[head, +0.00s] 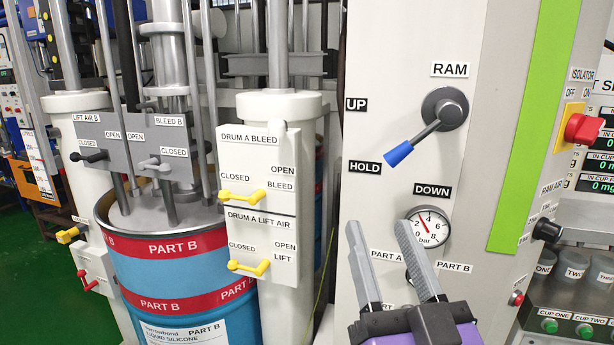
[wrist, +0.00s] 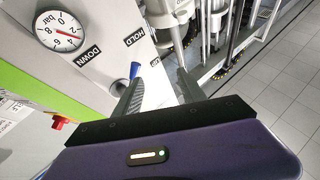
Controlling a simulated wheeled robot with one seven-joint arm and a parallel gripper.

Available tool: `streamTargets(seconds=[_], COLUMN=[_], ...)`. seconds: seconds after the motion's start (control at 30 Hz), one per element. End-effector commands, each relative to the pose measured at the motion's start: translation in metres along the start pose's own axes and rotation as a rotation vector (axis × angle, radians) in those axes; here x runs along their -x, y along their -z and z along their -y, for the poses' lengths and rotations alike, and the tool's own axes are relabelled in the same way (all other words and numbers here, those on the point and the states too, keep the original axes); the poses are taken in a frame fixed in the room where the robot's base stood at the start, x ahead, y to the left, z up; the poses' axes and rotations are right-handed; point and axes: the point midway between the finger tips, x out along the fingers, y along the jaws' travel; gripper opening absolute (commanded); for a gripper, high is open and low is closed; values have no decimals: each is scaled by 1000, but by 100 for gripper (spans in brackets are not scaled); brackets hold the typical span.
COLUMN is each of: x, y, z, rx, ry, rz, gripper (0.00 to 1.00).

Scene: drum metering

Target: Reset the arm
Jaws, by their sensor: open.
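My gripper (head: 385,243) is open and empty in front of the white control panel (head: 385,60), below the HOLD label (head: 365,167). Its two grey fingers stand apart, beside the pressure gauge (head: 428,226) and partly over the panel's lower part. The RAM lever (head: 444,109) with a blue tip (head: 398,153) is above the gripper, and the tip points down and left towards HOLD. In the wrist view the fingers (wrist: 157,92) are spread, with the blue tip (wrist: 134,69) near the left finger and the gauge (wrist: 60,31) at the upper left. Nothing is between the fingers.
A blue drum (head: 185,262) labelled PART B stands at the left. Yellow-handled valves (head: 242,197) sit on a white post beside it. A red isolator knob (head: 584,129), a black RAM AIR knob (head: 547,231) and several cups (head: 573,268) are at the right.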

Motion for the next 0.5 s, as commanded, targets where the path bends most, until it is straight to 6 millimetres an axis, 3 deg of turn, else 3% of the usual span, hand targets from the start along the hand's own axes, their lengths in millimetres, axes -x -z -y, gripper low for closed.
streamTargets(seconds=[0.03, 0.2, 0.5], x=[17, 70, 175], y=[-16, -50, -94], z=[-4, -15, -41], rx=[29, 98, 163], ry=[11, 43, 43], rz=[22, 67, 187], gripper=[48, 48, 48])
